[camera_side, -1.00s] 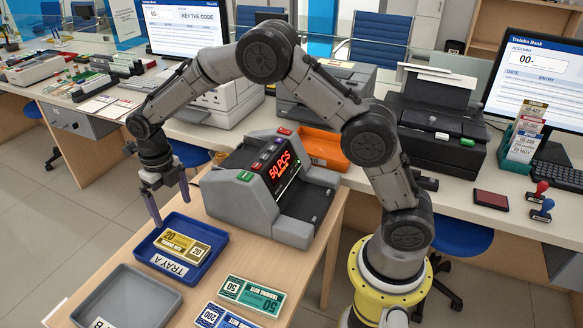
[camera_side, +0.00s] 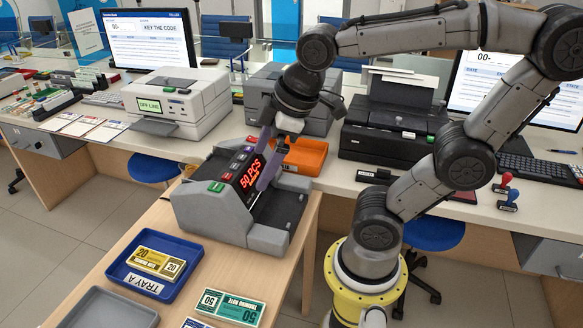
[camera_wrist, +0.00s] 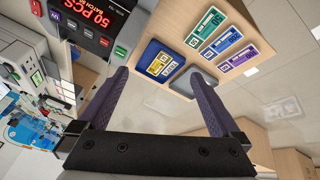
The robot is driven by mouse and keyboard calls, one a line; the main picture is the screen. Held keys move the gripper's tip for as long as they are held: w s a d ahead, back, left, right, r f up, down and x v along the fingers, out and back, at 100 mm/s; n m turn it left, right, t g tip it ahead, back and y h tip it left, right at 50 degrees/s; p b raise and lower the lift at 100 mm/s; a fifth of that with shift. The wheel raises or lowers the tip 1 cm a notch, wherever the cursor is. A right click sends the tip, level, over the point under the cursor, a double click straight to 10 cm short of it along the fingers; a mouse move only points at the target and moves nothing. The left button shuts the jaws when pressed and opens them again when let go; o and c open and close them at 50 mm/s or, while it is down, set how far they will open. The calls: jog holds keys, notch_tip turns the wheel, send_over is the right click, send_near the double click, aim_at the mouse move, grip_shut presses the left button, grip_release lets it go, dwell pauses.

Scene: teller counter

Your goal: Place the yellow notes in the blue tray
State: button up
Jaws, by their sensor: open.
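The yellow notes (camera_side: 155,261) lie flat inside the blue tray (camera_side: 189,276), which carries a TRAY A label at its front. In the wrist view the yellow notes (camera_wrist: 163,63) also lie in the blue tray (camera_wrist: 149,55). My gripper (camera_side: 266,176) is open and empty, over the grey note counter (camera_side: 215,212), well up and to the right of the tray. In the wrist view my gripper's two fingers (camera_wrist: 160,90) stand wide apart with nothing between them. I cannot tell whether a finger touches the counter.
The note counter's red display reads 50 PCS. Green notes (camera_side: 230,306) lie on the wooden table right of the blue tray, and blue notes (camera_side: 196,323) lie nearer. A grey tray (camera_side: 105,312) stands in front. An orange tray (camera_side: 303,157) sits behind the counter.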

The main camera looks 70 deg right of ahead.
jog(key=s+m, duration=0.1)
jog(key=s+f+m, duration=0.1)
jog(key=s+m, duration=0.3)
jog(key=shift+d+f+t, duration=0.25)
jog(key=shift+f+t, duration=0.05)
jog(key=shift+t, duration=0.1)
